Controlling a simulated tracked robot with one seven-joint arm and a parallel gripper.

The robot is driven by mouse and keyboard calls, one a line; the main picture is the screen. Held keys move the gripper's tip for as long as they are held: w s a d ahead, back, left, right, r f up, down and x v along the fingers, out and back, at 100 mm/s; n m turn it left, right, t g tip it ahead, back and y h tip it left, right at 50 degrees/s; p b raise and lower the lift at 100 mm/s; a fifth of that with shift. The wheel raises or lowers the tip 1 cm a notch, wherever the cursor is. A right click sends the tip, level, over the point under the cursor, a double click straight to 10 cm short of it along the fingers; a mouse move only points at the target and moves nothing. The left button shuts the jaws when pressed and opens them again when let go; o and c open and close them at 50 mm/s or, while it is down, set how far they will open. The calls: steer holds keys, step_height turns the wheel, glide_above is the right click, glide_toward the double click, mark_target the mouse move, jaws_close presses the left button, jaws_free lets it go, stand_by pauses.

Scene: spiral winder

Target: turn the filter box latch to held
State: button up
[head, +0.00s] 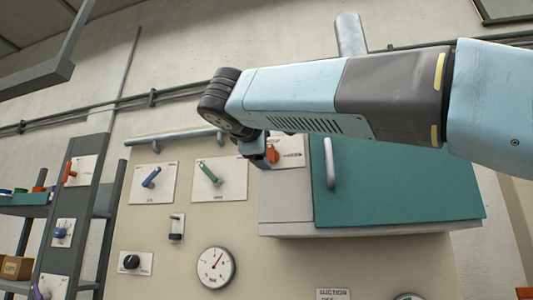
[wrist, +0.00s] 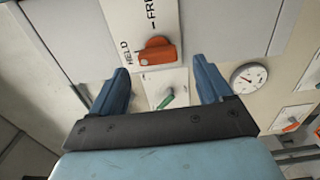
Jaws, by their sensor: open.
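The orange filter box latch (wrist: 160,52) sits on a white plate (wrist: 165,22) in the wrist view. The words HELD and FREE are printed on the plate. The latch lies roughly crosswise, with one end near HELD; I cannot tell which mark it points at. My gripper (wrist: 161,68) is open, its blue fingers to either side of the latch, with no clear contact. In the head view the latch (head: 272,154) is partly hidden by my gripper (head: 258,152). The filter box (head: 285,215) with its teal door (head: 400,190) is to the right.
A blue lever (head: 151,177) and a green lever (head: 207,172) on plates are left of the latch in the head view. A dial gauge (head: 216,267) is below. A pale door handle (head: 329,163) sticks out close to my gripper's right.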

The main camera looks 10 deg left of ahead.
steer(key=s, duration=1)
steer(key=shift+a, duration=0.4)
steer(key=w+d+f+m+g+h, duration=0.1)
steer(key=w+d+f+m+g, duration=0.25)
steer(key=d+f, duration=0.9)
steer(key=w+d+f+m+g+h, duration=0.1)
steer(key=w+d+f+m+g, duration=0.25)
steer(key=d+f, duration=0.9)
steer(key=s+d+f+m+g+y, duration=0.1)
steer(key=s+d+f+m, duration=0.2)
steer(key=f, duration=0.6)
steer(key=s+d+f+m+g+y, duration=0.1)
steer(key=s+d+f+m+g, duration=0.1)
steer(key=f, duration=0.7)
steer(key=s+d+f+m+g+y, duration=0.1)
steer(key=s+d+f+m+g, duration=0.1)
steer(key=s+d+f+m, duration=0.3)
step_height(320, 180, down, 4)
steer(key=shift+s+d+f, duration=0.15)
steer(key=shift+s+d, duration=0.55)
steer(key=shift+s, duration=0.2)
steer(key=shift+c, duration=0.4)
